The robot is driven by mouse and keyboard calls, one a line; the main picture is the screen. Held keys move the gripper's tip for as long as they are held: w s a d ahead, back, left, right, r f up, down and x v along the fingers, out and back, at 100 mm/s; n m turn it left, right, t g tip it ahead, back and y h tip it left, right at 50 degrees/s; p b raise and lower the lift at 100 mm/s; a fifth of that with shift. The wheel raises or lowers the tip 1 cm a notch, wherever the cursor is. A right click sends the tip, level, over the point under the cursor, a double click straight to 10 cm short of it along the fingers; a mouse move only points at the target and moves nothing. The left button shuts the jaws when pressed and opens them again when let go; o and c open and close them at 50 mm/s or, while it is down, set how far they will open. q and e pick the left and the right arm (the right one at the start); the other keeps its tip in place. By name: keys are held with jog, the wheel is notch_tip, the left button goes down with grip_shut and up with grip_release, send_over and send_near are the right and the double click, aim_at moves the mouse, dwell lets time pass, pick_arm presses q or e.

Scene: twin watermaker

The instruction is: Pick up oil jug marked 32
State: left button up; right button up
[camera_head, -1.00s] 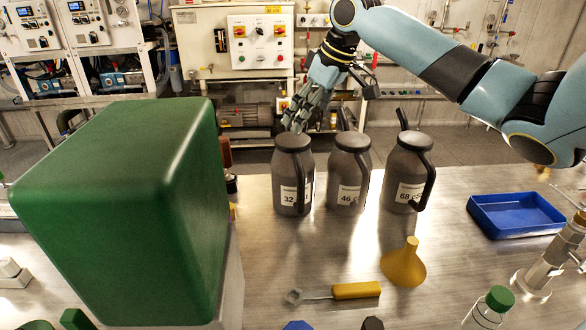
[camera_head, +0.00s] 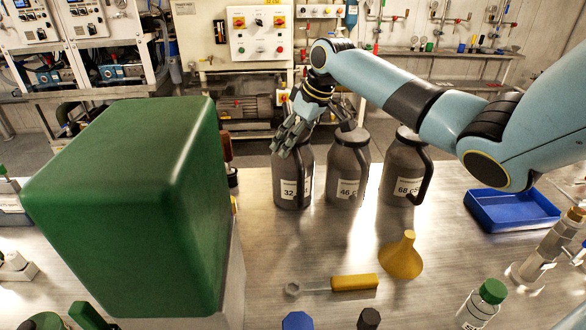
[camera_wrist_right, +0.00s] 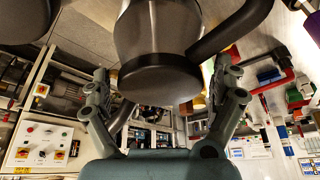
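The oil jug marked 32 (camera_head: 293,188) is dark grey with a white label and stands upright on the metal bench, leftmost of three similar jugs. My right gripper (camera_head: 285,147) is at its top, its fingers in front of and hiding much of the lid. In the right wrist view, the spread fingers (camera_wrist_right: 164,88) stand on either side of a dark jug lid (camera_wrist_right: 160,80), with a visible gap on both sides. A curved handle shows there at the right; no label is visible. My left gripper is not in view.
Jugs marked 46 (camera_head: 347,175) and 68 (camera_head: 402,172) stand to the right. A large green box (camera_head: 125,200) fills the left foreground. A yellow funnel (camera_head: 402,258), a yellow-handled tool (camera_head: 354,283) and a blue tray (camera_head: 512,222) lie on the bench. Bare bench lies before the jugs.

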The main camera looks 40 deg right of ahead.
jog(key=c, duration=1.4)
jog(key=shift+w+r, duration=0.15)
